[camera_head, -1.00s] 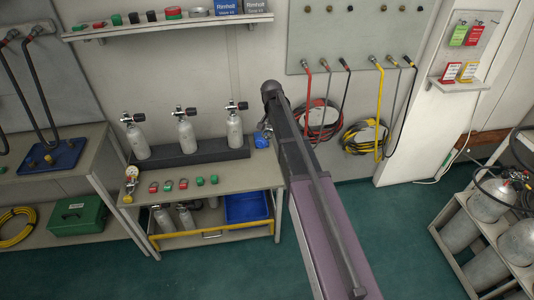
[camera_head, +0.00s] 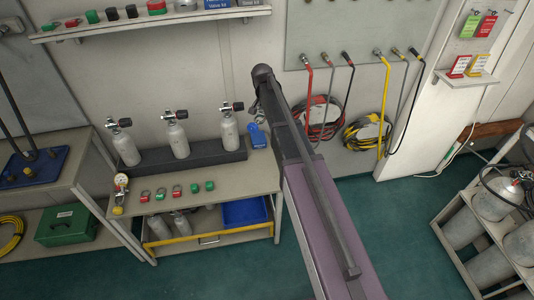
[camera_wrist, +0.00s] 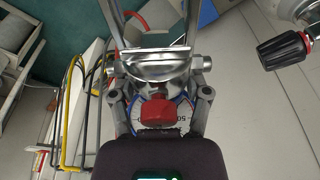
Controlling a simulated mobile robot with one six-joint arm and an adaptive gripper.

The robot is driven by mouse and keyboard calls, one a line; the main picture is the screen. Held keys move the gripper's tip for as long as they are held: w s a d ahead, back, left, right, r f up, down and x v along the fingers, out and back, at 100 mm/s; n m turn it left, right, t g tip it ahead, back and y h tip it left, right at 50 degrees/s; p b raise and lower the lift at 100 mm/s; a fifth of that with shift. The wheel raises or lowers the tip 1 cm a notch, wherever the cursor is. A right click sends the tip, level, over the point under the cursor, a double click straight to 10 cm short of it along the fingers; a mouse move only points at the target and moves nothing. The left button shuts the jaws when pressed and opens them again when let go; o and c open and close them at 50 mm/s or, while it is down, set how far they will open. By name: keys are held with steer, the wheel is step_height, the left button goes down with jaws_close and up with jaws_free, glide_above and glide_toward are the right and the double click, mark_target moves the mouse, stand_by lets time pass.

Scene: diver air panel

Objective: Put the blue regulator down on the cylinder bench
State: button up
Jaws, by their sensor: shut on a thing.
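The blue regulator (camera_wrist: 160,75) shows in the wrist view as a silver yoke body with a red knob and a blue-rimmed gauge partly hidden behind it. My gripper (camera_wrist: 156,60) is shut on it, a finger on either side. In the head view my arm hides most of the gripper and the regulator, near the back right end of the cylinder bench (camera_head: 232,186). The bench has a pale top. I cannot tell how high above it the regulator is.
Three grey cylinders (camera_head: 178,138) stand in a dark rack along the bench's back. A small blue item (camera_head: 257,137) is at its back right. Red and green pieces (camera_head: 177,191) lie along the front. A yellow regulator with a gauge (camera_head: 120,190) is at the left edge.

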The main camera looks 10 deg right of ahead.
mark_target(265, 168)
steer(key=shift+w+a, duration=0.15)
steer(key=shift+w, duration=0.25)
steer(key=shift+f+b, duration=0.75)
steer(key=shift+b, duration=0.1)
steer(key=f+n+b, duration=0.2)
steer(key=f+b, duration=0.6)
steer(key=s+f+n+y+b, duration=0.1)
steer(key=f+n+b, duration=0.2)
steer(key=f+b, duration=0.6)
steer(key=f+n+b, duration=0.2)
steer(key=f+b, duration=0.7)
steer(key=shift+s+a+f+n+t, duration=0.2)
steer(key=shift+a+n+t, duration=0.1)
steer(key=shift+a, duration=0.1)
steer(key=shift+f+b, duration=0.15)
steer(key=shift+b, duration=0.2)
steer(key=shift+b+x, duration=0.85)
steer(key=shift+s+f+b, duration=0.1)
steer(key=shift+f+b, duration=0.75)
steer(key=shift+b, duration=0.05)
steer(key=shift+s+f+b, duration=0.15)
steer(key=shift+f+b, duration=0.7)
stand_by(0.8)
